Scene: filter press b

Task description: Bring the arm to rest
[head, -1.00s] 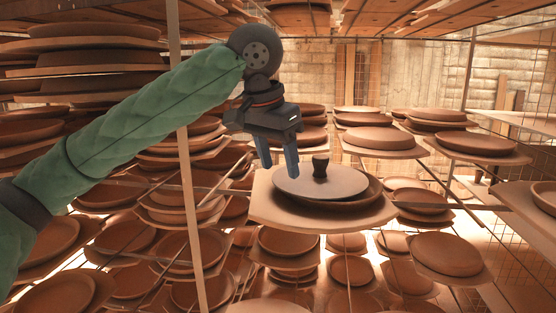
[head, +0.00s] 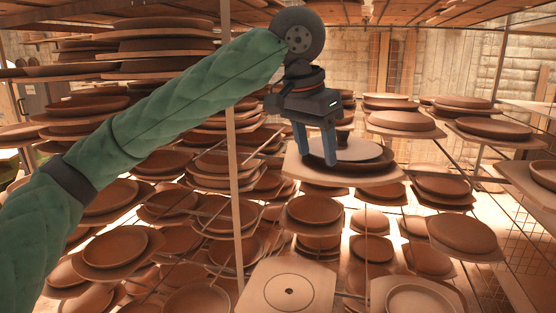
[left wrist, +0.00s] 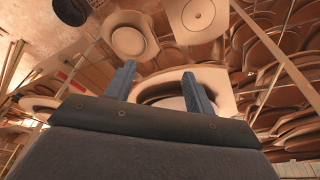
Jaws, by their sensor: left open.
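My left arm (head: 150,135), in a green quilted sleeve, reaches in from the left in the head view. My left gripper (head: 316,163) points down with its two blue fingers apart and nothing between them. The fingers hide part of the disc and board. In the left wrist view the open fingers (left wrist: 160,88) frame part of a board with a round dish. My right gripper is not in view.
Racks full of clay dishes on boards stand all around. A thin upright post (head: 232,150) stands close behind my forearm. A square board with a ringed disc (head: 289,290) is low in front. Wooden shelving (head: 420,10) hangs overhead.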

